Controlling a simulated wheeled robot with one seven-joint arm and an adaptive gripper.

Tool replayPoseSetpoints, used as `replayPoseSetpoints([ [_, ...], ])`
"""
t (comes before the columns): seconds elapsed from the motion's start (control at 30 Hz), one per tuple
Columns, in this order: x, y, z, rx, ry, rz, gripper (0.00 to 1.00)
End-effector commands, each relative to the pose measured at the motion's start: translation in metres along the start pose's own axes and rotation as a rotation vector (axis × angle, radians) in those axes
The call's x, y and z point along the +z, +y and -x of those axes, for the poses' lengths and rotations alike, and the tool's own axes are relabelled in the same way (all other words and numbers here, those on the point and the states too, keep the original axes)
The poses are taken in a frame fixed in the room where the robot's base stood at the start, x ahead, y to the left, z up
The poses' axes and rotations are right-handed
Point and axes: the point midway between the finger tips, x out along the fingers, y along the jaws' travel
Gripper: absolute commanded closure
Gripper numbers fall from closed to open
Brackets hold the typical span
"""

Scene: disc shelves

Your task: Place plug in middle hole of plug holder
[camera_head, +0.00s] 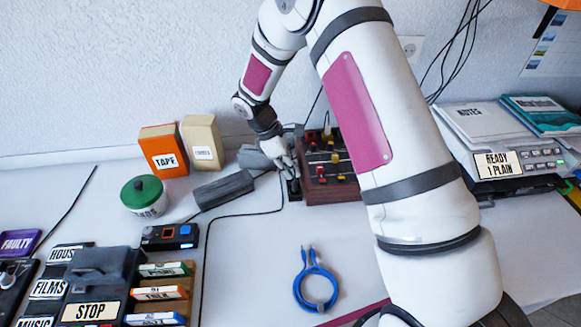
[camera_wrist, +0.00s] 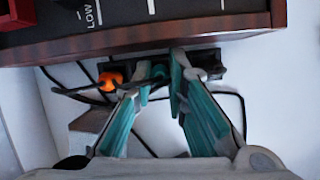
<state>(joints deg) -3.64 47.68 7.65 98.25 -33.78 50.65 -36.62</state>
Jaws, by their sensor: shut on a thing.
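My gripper (camera_head: 283,160) points down beside the left side of a wooden switch box. In the wrist view its two teal-padded fingers (camera_wrist: 161,72) are closed on the plug (camera_wrist: 158,72), a small dark piece mostly hidden between the fingertips. The fingertips are over the middle part of the holder. An orange plug (camera_wrist: 110,80) sits at the holder's left end. I cannot tell whether the held plug is inside the hole.
The wooden switch box (camera_head: 330,188) stands close against the holder. Black cables loop near the fingers. A grey adapter (camera_head: 223,189), tape box (camera_head: 165,150), round green-lidded tin (camera_head: 143,196) and coiled blue cable (camera_head: 316,283) lie around. The table in front of the holder is mostly clear.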

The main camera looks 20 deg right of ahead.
Motion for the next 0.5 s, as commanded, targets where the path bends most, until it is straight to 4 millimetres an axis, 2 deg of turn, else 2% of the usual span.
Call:
replayPoseSetpoints([
  [0.2, -0.0019, 0.0000, -0.0040, 0.000, 0.000, 0.000, 1.00],
  [0.23, -0.0016, -0.0001, -0.0033, 0.000, 0.000, 0.000, 0.80],
  [0.3, -0.0014, -0.0001, -0.0031, 0.000, 0.000, 0.000, 0.66],
  [0.5, -0.0013, -0.0001, -0.0029, 0.000, 0.000, 0.000, 0.66],
])
